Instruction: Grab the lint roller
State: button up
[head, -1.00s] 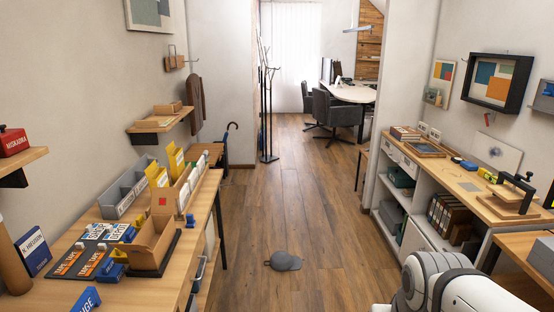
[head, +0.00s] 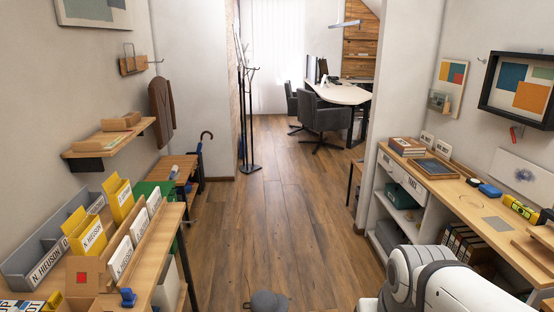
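I cannot make out the lint roller for certain. A small pale object with some blue (head: 175,169) lies on the low wooden bench (head: 186,163) beyond the left desk; it is too small to tell what it is. My gripper is not in view; only white links of my arm show at the lower right.
A desk with file boxes (head: 45,262) lines the left side. A shelf unit (head: 405,190) lines the right. A grey cap (head: 267,302) lies on the floor ahead. The wooden floor (head: 285,205) between is clear up to the coat stand (head: 250,120) and office chairs (head: 325,115).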

aim_at(175, 169)
jog(key=z, duration=0.05)
jog(key=i, duration=5.1)
jog(key=u, duration=1.95)
jog(key=i, duration=1.5)
jog(key=z, duration=0.35)
